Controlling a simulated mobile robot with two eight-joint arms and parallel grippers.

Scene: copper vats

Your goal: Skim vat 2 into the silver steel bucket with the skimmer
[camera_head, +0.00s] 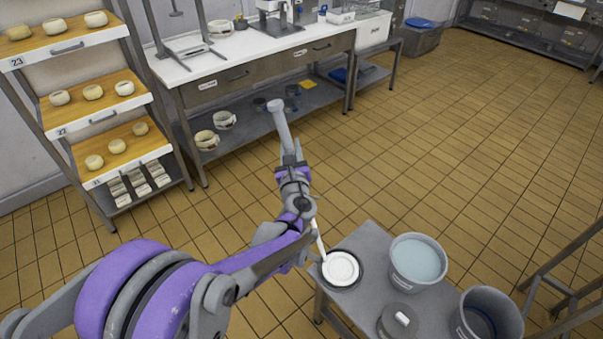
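My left gripper (301,205) is above the left edge of a small grey table. It appears closed around a long pale handle, though its fingertips are hard to make out. The handle runs up past the wrist and down to a round white disc (341,268), which looks like the skimmer's head. The disc lies over a dark round dish or rim on the table. A grey bucket (487,318) at the lower right looks empty; I cannot tell if it is the silver steel one. No vat is in view. My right gripper is not in view.
The small table (368,240) also holds a bucket of pale blue liquid (418,260) and a grey round item with a white handle (400,320). A cheese rack (85,45) and a workbench (240,50) stand behind. A metal frame (565,285) is at right. The tiled floor between is clear.

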